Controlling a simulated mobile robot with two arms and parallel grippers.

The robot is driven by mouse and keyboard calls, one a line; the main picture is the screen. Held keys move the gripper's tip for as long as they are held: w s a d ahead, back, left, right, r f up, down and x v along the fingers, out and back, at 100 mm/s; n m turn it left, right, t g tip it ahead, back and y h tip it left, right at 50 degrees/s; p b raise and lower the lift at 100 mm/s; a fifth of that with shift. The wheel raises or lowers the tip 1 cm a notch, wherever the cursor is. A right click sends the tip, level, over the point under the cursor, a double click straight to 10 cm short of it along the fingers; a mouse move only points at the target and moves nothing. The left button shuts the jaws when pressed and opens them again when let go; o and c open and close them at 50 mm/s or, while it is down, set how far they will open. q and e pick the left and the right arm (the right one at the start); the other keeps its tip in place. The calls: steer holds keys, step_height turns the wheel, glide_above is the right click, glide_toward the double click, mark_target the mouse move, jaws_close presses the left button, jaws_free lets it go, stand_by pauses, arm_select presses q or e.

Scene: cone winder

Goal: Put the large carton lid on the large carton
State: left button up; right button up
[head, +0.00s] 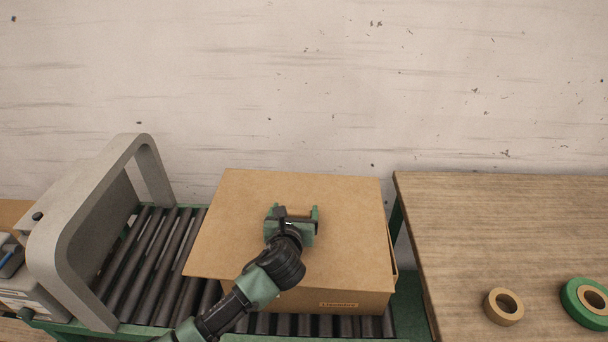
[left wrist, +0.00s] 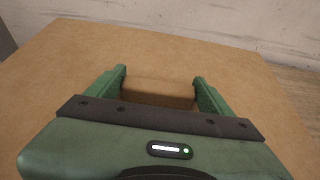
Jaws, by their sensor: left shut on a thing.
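The large carton lid (head: 345,225) is a flat brown cardboard sheet over the large carton (head: 290,303). The lid covers the carton's top and sticks out past its left side, so it looks shifted left. I cannot tell whether it touches the carton's rim. My left gripper (head: 294,212) is over the middle of the lid. In the left wrist view its two green fingers (left wrist: 160,85) are shut on a brown block-shaped grip (left wrist: 158,93) on the lid. The carton's inside is hidden. My right gripper is not in view.
The carton stands on a roller conveyor (head: 150,265). A grey arch (head: 105,200) spans the conveyor at the left. A wooden table (head: 500,235) at the right holds a tan tape roll (head: 491,306) and a green-rimmed roll (head: 573,300). A pale wall (head: 300,80) is behind.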

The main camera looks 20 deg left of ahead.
mark_target(309, 205)
arm_select(q)
steer(key=shift+n+y, duration=0.3)
steer(key=w, duration=0.2)
steer(key=w+d+r+p, duration=0.1)
steer(key=w, duration=0.1)
steer(key=w+r+p, duration=0.1)
steer(key=w, duration=0.1)
steer(key=shift+w+d+r, duration=0.2)
steer(key=shift+d+r, duration=0.05)
steer(key=shift+d, duration=0.15)
steer(key=shift+w+d, duration=0.1)
steer(key=shift+w, duration=0.2)
steer(key=shift+f+b, duration=0.9)
step_height(309, 205, down, 4)
steer(key=b, duration=0.5)
steer(key=shift+f+b, duration=0.6)
steer(key=shift+b, duration=0.25)
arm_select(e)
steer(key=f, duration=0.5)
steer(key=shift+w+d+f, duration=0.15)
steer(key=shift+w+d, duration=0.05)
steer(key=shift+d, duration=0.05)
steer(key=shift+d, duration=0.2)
arm_select(q)
steer(key=shift+f+b, duration=0.35)
steer(key=shift+f, duration=0.5)
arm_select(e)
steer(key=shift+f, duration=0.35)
